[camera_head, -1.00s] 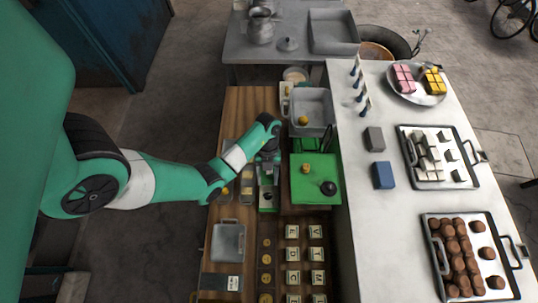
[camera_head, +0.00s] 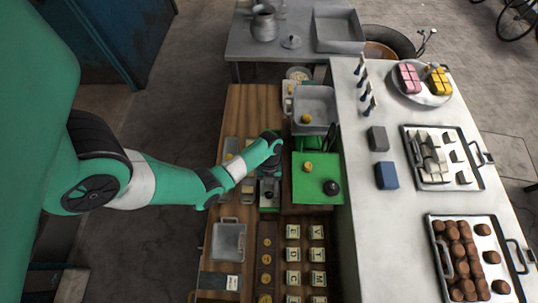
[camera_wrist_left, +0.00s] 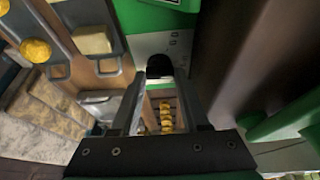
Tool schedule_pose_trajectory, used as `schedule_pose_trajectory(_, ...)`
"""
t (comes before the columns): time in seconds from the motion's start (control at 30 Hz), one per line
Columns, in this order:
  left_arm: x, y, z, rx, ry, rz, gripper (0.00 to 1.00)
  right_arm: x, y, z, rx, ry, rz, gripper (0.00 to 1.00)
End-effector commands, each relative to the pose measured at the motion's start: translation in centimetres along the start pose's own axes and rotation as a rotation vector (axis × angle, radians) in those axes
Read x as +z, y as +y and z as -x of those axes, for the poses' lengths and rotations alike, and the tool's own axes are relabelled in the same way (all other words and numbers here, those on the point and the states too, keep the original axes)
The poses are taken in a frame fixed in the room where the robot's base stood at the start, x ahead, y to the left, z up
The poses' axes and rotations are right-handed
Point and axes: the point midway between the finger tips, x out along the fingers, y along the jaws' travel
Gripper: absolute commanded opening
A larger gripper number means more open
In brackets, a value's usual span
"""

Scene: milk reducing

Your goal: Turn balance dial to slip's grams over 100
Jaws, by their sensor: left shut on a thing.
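The balance is green, with a grey pan (camera_head: 313,103) at the back and a green plate (camera_head: 318,178) in front of it. A black knob, which looks like the dial, sits on a pale panel in the left wrist view (camera_wrist_left: 160,66). My left gripper (camera_wrist_left: 160,78) is shut on this knob; its fingers hide part of it. In the head view my left gripper (camera_head: 268,178) is above the small green housing (camera_head: 269,200) beside the plate. A pale slip (camera_head: 233,283) lies at the front left, its writing too small to read. My right gripper is not in view.
A yellow piece (camera_head: 308,167) and a black round piece (camera_head: 332,187) rest on the green plate. A grey tray (camera_head: 228,240) and several lettered blocks lie in front. The white counter (camera_head: 395,230) at right holds trays of sweets.

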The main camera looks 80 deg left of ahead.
Motion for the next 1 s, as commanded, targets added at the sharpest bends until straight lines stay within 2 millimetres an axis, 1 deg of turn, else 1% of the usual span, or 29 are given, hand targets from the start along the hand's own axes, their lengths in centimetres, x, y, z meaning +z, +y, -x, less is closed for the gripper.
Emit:
schedule_pose_trajectory(0.27, 0.0, 0.0, 0.1, -0.004, 0.0, 0.011, 0.0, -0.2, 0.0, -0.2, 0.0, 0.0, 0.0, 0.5)
schedule_pose_trajectory(0.47, -0.2, 0.1, 0.3, -0.026, 0.001, 0.066, 0.0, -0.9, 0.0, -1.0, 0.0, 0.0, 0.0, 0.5)
schedule_pose_trajectory(0.67, -0.3, 0.2, 0.6, -0.074, 0.002, 0.184, 0.0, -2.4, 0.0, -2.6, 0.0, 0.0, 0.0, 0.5)
schedule_pose_trajectory(1.0, -0.3, 0.4, 0.5, -0.192, 0.003, 0.471, 0.0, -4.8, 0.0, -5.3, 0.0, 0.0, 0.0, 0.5)
